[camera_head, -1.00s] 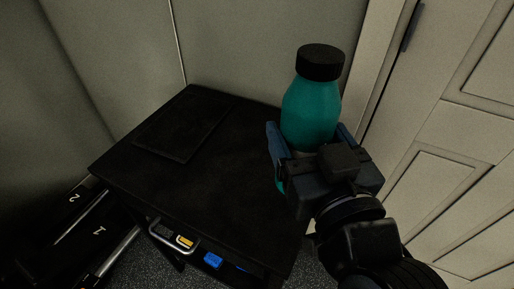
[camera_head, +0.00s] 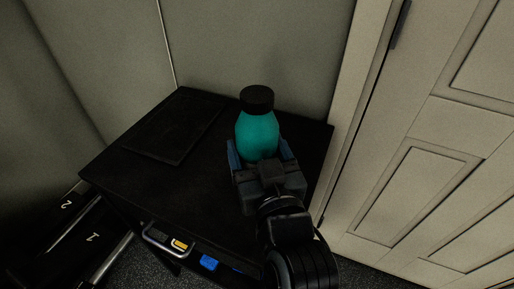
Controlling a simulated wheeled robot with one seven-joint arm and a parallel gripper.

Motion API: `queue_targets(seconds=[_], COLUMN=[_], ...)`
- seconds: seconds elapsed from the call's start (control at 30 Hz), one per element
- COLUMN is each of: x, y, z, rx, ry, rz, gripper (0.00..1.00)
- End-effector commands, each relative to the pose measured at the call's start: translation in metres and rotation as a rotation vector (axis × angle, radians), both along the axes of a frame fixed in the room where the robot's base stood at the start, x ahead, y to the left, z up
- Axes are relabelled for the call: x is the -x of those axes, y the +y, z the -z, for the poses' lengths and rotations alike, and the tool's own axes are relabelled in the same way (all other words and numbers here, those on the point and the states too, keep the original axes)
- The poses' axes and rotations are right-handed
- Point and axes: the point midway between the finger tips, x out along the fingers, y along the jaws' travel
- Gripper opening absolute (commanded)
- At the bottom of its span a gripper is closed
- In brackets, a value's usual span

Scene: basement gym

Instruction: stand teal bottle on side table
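The teal bottle (camera_head: 257,132) with a black cap is upright over the right half of the black side table (camera_head: 190,190). My gripper (camera_head: 262,155) has its blue fingers on either side of the bottle's body and is shut on it. The gripper hides the bottle's lower part, so I cannot tell whether its base touches the tabletop.
A thin dark flat panel (camera_head: 172,140) lies on the table's left back part. The table stands near a grey wall, with a white panelled door (camera_head: 430,150) at right. Dumbbells or weights (camera_head: 75,235) stand at lower left. Blue and yellow items (camera_head: 208,262) show below the table's front edge.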

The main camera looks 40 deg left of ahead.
Motion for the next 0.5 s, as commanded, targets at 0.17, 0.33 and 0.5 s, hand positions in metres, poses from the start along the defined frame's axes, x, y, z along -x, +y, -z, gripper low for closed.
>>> queue_targets(seconds=[0.17, 0.33, 0.5], x=[-0.0002, -0.0001, -0.0001], y=[-0.0001, -0.0001, -0.0001], z=[0.0015, 0.0024, 0.0024], rx=[-0.001, -0.001, -0.001], ry=[-0.001, 0.001, 0.001], rz=[0.000, 0.000, 0.000], gripper=[0.44, 0.86, 1.00])
